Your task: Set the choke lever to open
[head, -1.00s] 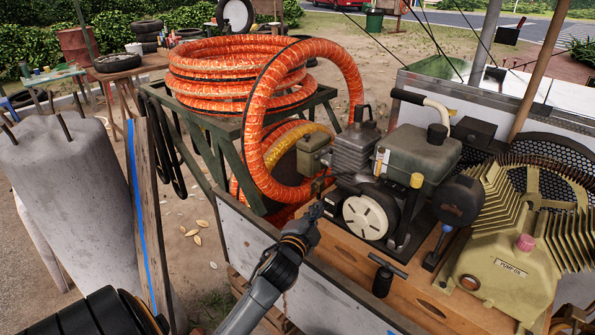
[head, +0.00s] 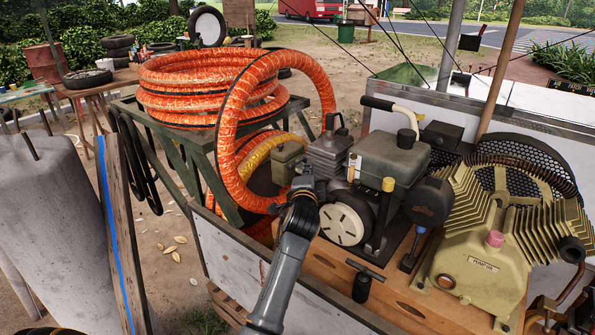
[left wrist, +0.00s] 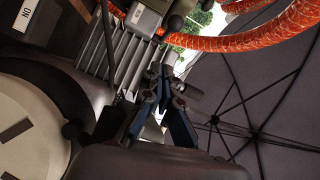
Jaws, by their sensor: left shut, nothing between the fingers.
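The engine, with its white round starter cover (head: 342,224) and grey-green tank (head: 387,160), sits on the wooden cart deck. The starter cover also fills the left of the left wrist view (left wrist: 28,125). My left gripper (head: 304,186) is shut and empty at the engine's left side, just below the olive box (head: 287,162) and the finned cylinder (head: 328,155). In the left wrist view its fingertips (left wrist: 162,76) point in beside the metal fins (left wrist: 122,55). I cannot make out the choke lever for certain; the gripper hides part of this area. My right gripper is out of view.
A coiled orange hose (head: 215,85) lies on a green stand left of the engine, and one loop hangs close to my left gripper.

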